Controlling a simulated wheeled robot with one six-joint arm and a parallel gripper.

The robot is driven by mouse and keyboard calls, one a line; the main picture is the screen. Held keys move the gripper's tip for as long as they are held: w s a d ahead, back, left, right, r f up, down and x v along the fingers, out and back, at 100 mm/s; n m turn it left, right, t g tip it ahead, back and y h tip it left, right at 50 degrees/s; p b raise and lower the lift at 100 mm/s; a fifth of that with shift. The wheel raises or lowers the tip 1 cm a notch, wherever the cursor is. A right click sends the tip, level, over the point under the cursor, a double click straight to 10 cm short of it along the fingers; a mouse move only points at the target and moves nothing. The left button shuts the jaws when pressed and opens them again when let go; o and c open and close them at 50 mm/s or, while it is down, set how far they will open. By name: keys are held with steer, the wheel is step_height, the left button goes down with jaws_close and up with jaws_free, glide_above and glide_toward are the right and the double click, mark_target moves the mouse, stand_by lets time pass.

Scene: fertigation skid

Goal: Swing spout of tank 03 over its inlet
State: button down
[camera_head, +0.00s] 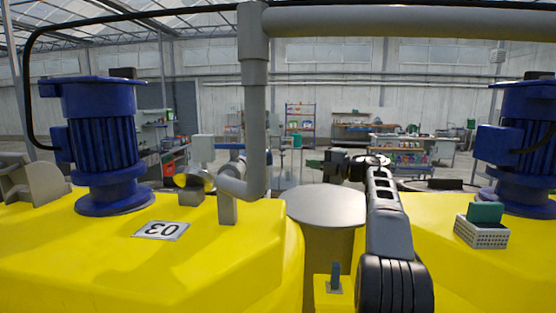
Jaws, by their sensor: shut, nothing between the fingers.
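Tank 03 is the yellow tank (90,255) at the left; its "03" plate (161,230) appears upside down. A grey pipe (255,120) comes down over its right edge and bends at the bottom beside a short grey post (228,208). Left of the bend are a yellow round part (190,181) and a pale box with a short blue piece (230,147). I cannot tell for sure which part is the spout or the inlet. My gripper (314,163) is small and dark, right of the pipe and apart from it; it is shut and empty.
Blue motors stand on the left tank (105,145) and the right tank (520,145). A grey round lid (327,204) lies between the tanks. A white basket with a green item (482,232) sits at right. A thick overhead pipe (400,22) crosses the top.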

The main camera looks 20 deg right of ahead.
mark_target(272, 159)
steer(key=shift+f+p+x, duration=0.15)
steer(key=shift+p+x, duration=1.05)
steer(key=shift+x, duration=2.25)
steer(key=shift+f+p+x, duration=0.2)
steer(key=shift+p+x, duration=0.95)
steer(key=shift+x, duration=2.35)
steer(key=shift+s+a, duration=0.15)
steer(key=shift+a, duration=0.05)
